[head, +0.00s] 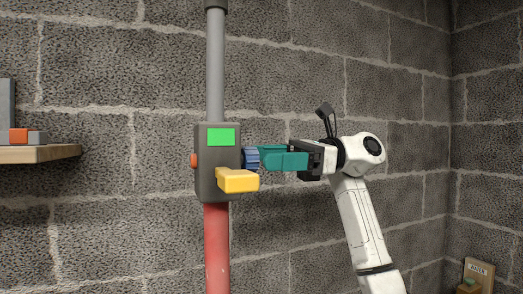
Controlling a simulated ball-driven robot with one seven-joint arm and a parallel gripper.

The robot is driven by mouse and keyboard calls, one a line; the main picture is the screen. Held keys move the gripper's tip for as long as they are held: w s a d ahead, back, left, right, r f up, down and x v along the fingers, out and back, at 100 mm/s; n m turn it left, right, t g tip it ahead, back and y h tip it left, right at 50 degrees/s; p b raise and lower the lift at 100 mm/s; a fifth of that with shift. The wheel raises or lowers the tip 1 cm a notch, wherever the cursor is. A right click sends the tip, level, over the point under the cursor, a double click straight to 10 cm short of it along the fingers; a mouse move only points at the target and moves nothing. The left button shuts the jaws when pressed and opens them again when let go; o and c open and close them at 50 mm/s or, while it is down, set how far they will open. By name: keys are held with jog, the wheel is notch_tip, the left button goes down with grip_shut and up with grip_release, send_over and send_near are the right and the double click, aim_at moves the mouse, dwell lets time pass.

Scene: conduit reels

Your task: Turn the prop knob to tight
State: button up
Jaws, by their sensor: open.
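The prop is an upright post with a grey upper tube (215,70) and a red lower tube (217,250). A dark grey box (207,180) sits where they meet. The box has a green panel (221,137) on its front, a small orange part (194,160) on its left side and a yellow lever-like block (238,181) at its lower right. A blue ribbed knob (250,157) sticks out of its right side. My gripper (263,158) comes from the right with teal fingers, open, its tips at the knob. I cannot tell whether the fingers straddle the knob or touch it.
A wooden shelf (40,154) at the left carries a grey and orange object (20,136). A grey block wall stands close behind the prop. A wooden board with a label (479,270) is at the lower right. The yellow block lies just below my fingers.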

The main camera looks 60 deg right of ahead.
jog(key=shift+x, duration=0.95)
jog(key=c, duration=1.1)
